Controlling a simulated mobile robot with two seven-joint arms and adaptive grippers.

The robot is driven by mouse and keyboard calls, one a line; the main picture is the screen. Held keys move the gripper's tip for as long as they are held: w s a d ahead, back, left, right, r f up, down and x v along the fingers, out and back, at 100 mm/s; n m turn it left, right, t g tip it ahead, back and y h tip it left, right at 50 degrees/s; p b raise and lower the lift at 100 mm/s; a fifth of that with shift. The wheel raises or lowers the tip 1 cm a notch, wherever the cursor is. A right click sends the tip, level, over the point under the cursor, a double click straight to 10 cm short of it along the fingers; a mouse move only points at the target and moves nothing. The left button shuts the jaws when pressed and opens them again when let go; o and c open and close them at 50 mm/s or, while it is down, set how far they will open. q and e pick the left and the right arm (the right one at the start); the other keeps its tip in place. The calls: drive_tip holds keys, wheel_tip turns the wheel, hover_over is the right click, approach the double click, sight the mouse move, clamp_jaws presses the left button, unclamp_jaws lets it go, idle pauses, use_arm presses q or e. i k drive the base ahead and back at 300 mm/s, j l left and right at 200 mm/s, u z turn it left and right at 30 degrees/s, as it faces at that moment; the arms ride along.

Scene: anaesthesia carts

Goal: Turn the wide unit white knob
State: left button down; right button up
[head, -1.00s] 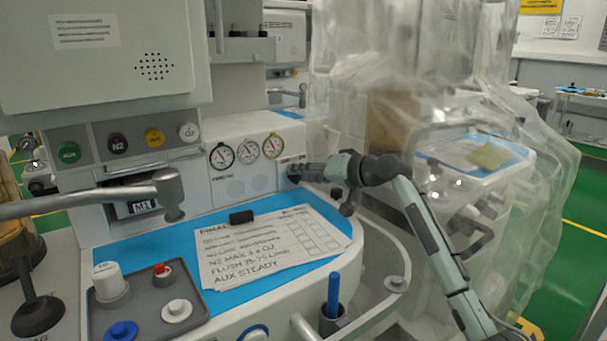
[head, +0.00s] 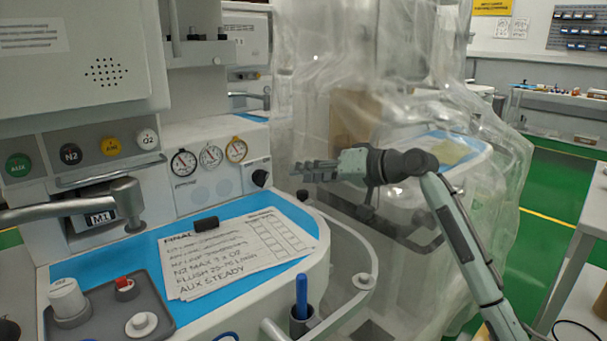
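The near cart carries several white knobs. A tall white knob (head: 67,300) and a low white knob (head: 141,325) stand on the grey tray (head: 100,335) at the lower left. A round white O2 knob (head: 147,139) is on the upright panel. I cannot tell which one the task names. My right gripper (head: 296,172) points left, in the air just right of a black knob (head: 260,177) on the gauge panel, apart from it. It appears empty; whether its fingers are open is unclear. My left gripper is out of view.
Several gauges (head: 210,157) sit on the panel. A paper sheet (head: 240,250) lies on the blue worktop (head: 310,222). A metal rail (head: 350,235) curves round the front, with a blue pen (head: 301,290) in a holder. A plastic-draped cart (head: 400,110) stands behind my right arm.

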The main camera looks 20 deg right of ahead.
sight(147, 139)
drive_tip(key=k+l, duration=0.8)
drive_tip(key=l, duration=0.1)
